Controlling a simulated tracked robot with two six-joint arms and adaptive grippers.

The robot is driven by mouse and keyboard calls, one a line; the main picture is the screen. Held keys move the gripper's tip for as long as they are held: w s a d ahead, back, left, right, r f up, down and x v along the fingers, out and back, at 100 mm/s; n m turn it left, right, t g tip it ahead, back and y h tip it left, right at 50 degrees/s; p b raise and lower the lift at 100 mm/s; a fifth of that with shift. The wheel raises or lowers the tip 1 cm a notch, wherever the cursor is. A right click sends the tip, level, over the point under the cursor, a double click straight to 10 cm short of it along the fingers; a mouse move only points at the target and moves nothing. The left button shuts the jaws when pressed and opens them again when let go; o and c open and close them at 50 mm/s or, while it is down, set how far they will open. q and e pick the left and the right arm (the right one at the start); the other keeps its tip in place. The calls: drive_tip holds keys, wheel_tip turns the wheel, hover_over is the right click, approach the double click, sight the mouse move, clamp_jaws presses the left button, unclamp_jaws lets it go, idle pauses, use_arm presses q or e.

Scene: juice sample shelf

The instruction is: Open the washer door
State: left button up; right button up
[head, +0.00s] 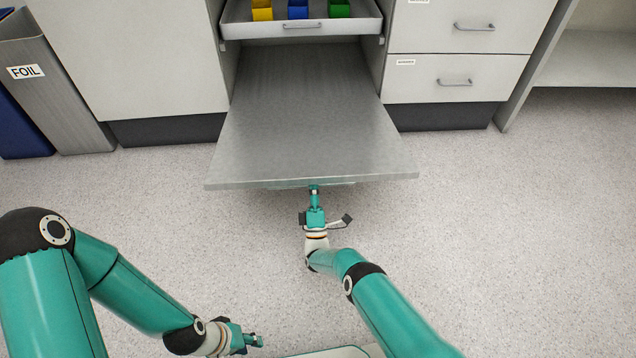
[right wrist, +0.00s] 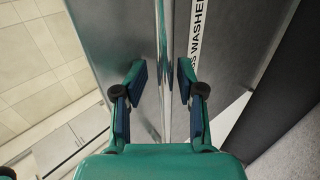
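The washer door (head: 310,120) is a grey metal panel. In the head view it is folded down and lies about level, reaching out from the cabinet over the floor. My right gripper (head: 314,190) is at the middle of its front edge. In the right wrist view, the fingers of my right gripper (right wrist: 162,82) stand apart on either side of the door's shiny handle bar (right wrist: 160,50), with gaps between. A white WASHER label (right wrist: 197,35) is beside the bar. My left gripper (head: 252,341) is low in the head view, away from the door, with nothing visible in it.
Above the door, a pulled-out rack (head: 300,29) holds yellow, blue and green items. Drawers (head: 455,80) are to the right. A grey FOIL bin (head: 65,105) and a blue bin (head: 20,130) stand at the left. The speckled floor (head: 500,240) is clear.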

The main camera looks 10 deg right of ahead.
drive_tip(key=shift+a, duration=0.1)
drive_tip(key=shift+r, duration=0.1)
drive_tip(key=shift+r, duration=4.85)
